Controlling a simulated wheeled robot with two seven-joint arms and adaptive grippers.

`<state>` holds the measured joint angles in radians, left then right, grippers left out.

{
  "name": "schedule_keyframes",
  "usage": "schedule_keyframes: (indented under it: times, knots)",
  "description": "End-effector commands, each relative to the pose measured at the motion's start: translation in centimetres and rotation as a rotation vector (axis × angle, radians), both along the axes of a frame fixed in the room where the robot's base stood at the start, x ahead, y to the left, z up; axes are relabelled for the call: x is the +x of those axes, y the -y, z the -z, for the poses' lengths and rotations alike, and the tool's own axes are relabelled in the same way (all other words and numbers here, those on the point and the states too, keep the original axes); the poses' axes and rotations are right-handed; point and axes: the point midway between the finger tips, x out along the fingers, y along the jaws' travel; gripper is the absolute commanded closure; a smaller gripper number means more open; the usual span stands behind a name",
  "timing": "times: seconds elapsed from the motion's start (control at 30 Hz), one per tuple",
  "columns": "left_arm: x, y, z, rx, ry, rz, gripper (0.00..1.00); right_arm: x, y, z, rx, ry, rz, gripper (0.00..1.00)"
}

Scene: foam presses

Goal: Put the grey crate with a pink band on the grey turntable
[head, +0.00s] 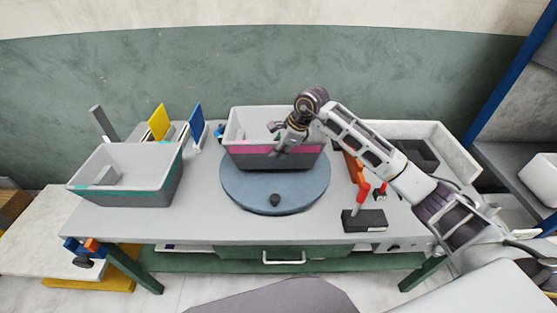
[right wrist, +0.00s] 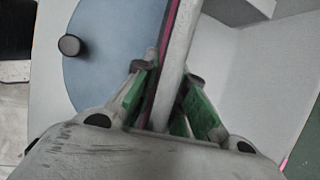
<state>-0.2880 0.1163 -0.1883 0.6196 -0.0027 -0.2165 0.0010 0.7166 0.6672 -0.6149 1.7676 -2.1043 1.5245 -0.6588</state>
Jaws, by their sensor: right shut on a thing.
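The grey crate with a pink band (head: 250,160) is at the back half of the blue-grey turntable (head: 245,192), upright and over the disc. I cannot tell whether its base touches the disc. My right gripper (head: 281,143) is shut on the crate's near wall, towards its right side. In the right wrist view the wall's rim (right wrist: 182,45) runs between the green-padded fingers (right wrist: 162,100), with the turntable (right wrist: 115,45) to the left. The crate's underside is hidden. My left gripper is not in view.
Another grey crate (head: 125,202) with a teal band stands left of the turntable. Yellow (head: 158,122) and blue (head: 196,123) panels stand behind it. A dark knob (head: 275,199) is on the turntable's front.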

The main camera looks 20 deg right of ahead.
Motion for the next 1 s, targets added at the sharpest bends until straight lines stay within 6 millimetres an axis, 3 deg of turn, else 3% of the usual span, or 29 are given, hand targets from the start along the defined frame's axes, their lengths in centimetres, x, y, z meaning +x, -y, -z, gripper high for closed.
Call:
schedule_keyframes:
  times: [0.27, 0.43, 0.7, 1.0]
  knots:
    - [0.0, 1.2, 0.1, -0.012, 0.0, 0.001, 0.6, 0.0, 0.0, 0.1, 0.001, 0.0, 0.0, 1.0]
    - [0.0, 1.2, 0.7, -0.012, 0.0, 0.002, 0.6, 0.0, 0.0, 1.4, 0.001, -0.001, -0.001, 1.0]
    - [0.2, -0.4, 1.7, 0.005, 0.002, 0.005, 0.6, 0.0, 0.0, 3.5, 0.001, 0.0, 0.0, 1.0]
    - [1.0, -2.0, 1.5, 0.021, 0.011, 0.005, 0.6, 0.0, 0.0, 3.6, 0.001, 0.001, 0.0, 1.0]
